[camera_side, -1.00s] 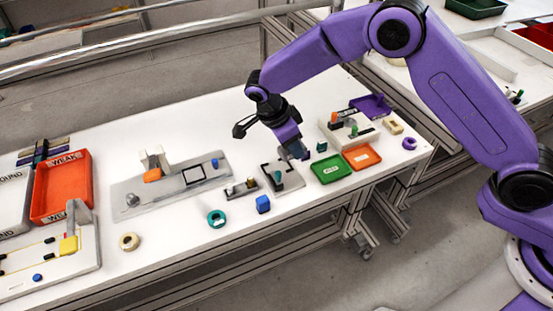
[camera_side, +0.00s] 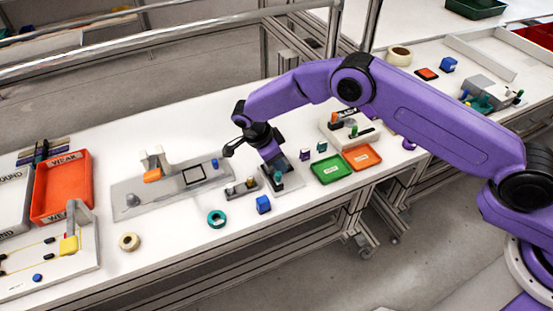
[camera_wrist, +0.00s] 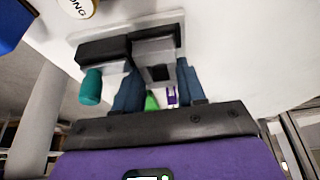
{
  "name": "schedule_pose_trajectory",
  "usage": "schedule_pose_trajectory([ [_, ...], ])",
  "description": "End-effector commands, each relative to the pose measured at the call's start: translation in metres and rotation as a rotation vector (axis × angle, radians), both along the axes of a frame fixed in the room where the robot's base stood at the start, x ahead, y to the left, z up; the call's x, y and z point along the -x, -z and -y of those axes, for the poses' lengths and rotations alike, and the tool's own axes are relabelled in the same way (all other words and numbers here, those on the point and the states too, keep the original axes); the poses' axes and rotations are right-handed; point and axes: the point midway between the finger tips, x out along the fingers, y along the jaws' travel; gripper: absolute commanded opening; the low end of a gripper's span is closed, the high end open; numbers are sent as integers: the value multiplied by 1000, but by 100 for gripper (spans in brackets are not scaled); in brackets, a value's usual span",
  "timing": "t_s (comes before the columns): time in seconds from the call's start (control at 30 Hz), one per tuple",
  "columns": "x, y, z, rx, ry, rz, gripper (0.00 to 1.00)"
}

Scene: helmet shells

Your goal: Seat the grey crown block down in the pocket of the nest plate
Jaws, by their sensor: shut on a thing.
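The nest plate (camera_side: 294,182), pale with a black raised corner stop, lies flat on the white table in the side view. It also shows in the wrist view (camera_wrist: 125,27). My gripper (camera_side: 279,164) points down over the plate. In the wrist view my gripper (camera_wrist: 158,76) has its two blue-grey fingers shut on the grey crown block (camera_wrist: 160,60). The block is over the plate, near the black stop. I cannot tell whether it touches the plate, and the pocket is hidden. A teal peg (camera_wrist: 91,87) stands at the plate's side.
A small pegged fixture (camera_side: 241,189) and a blue block (camera_side: 263,204) sit close left of the plate. A green tray (camera_side: 330,169) and an orange tray (camera_side: 361,157) lie to its right.

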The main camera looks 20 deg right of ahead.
Motion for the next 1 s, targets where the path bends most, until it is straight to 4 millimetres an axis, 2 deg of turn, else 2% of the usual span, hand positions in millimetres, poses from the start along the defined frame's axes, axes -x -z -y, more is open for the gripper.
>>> schedule_pose_trajectory([
  [0.3,0,2,0,0,0,1,5],
  [0.33,0,2,0,0,0,1,43],
  [0.4,0,2,0,-1,1,1,65],
  [0.77,0,-1,0,-1,1,1,65],
  [0.87,-1,-9,-4,-2,-1,3,65],
  [1.0,-1,-31,-14,-3,-1,5,65],
])
